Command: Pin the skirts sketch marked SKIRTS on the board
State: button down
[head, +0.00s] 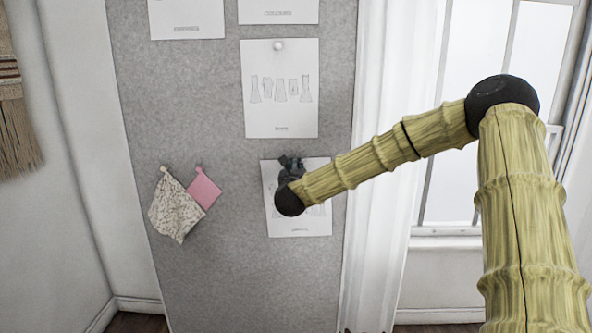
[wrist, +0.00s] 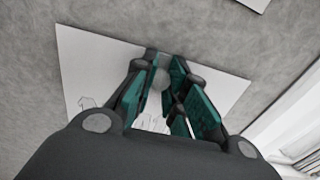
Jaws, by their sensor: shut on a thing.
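A white sketch sheet (head: 312,222) with garment drawings lies against the lower right of the grey board (head: 225,262). Its bottom label is too small to read, so I cannot tell if it is the SKIRTS one. My gripper (head: 291,164) is at the sheet's top edge, and my arm hides much of the drawing. In the wrist view, my gripper's green-padded fingers (wrist: 162,88) are shut around a pale round pin head (wrist: 161,78) at the top middle of the sheet (wrist: 88,68). The sheet looks flat against the board; the pin's point is hidden.
Above hangs another garment sheet (head: 281,118), held by a white pin (head: 278,45). Two more sheets show at the top. A floral swatch (head: 174,208) and a pink swatch (head: 203,188) hang at left. A white curtain (head: 378,245) and window (head: 470,190) stand at right.

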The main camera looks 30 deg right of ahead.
jog(key=shift+w+d, duration=0.1)
dwell(0.3)
jog(key=c, duration=1.4)
grip_release()
jog(key=shift+o, duration=0.2)
jog(key=v, duration=1.2)
